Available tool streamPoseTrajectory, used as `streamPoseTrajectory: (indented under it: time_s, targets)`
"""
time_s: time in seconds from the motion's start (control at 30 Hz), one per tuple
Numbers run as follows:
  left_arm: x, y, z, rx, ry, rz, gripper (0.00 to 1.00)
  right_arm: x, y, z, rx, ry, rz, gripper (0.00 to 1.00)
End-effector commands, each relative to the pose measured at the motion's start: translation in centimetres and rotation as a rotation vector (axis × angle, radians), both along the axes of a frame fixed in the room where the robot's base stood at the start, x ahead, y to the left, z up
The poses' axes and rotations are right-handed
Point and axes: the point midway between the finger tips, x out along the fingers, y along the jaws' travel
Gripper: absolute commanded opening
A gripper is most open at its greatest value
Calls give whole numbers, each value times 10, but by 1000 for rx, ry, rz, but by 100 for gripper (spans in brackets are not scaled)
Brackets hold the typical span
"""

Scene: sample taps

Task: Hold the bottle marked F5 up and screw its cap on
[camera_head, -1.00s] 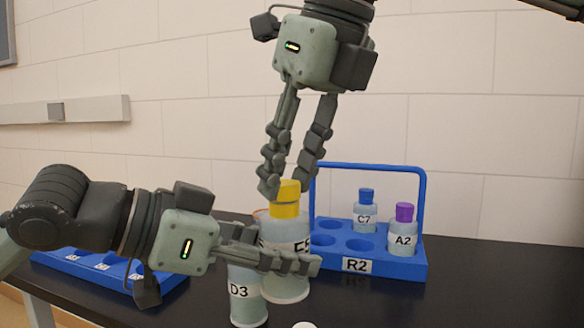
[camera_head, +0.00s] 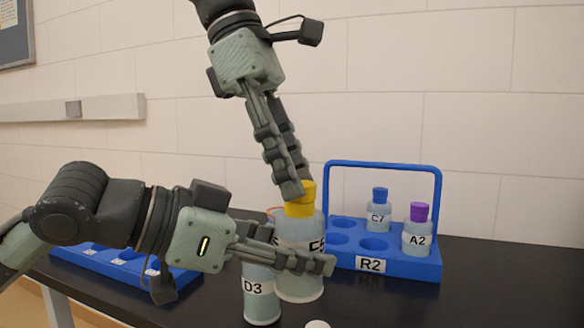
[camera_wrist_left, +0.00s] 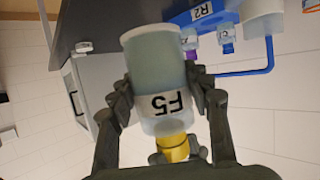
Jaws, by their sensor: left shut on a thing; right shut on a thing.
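The bottle marked F5 (camera_head: 300,288) is pale blue and upright, with its label partly hidden by my left gripper's fingers. My left gripper (camera_head: 298,258) is shut around its body from the left. In the left wrist view the bottle (camera_wrist_left: 155,62) appears upside down between both fingers, its F5 label readable. The yellow cap (camera_head: 300,207) sits at the bottle's neck, and it also shows in the left wrist view (camera_wrist_left: 173,152). My right gripper (camera_head: 296,190) reaches down from above and is shut on the cap. How far the cap is threaded cannot be told.
Bottle D3 (camera_head: 261,300) stands close beside F5 at the front left. Blue rack R2 (camera_head: 410,266) stands to the right, holding bottles C7 (camera_head: 379,215) and A2 (camera_head: 417,240). Another blue rack (camera_head: 180,280) is at left. A white round thing (camera_head: 318,324) lies in front.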

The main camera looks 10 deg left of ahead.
Motion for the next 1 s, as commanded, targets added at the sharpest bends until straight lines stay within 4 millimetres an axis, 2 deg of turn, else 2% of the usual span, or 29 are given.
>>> streamPoseTrajectory:
  time_s: [0.13,0.47,0.5,0.63,1.0]
  targets:
    - [1,0,2,-3,-5,2,0,2,0,2,2,-8,-108,22]
    - [1,0,2,-3,-3,2,0,2,0,2,7,-8,-125,22]
    - [1,0,2,-3,-3,2,0,2,0,2,7,-8,-125,35]
    - [1,0,2,-3,-3,2,0,2,0,2,7,-8,-124,51]
    - [1,0,2,-3,-3,2,0,2,0,2,13,7,-89,50]
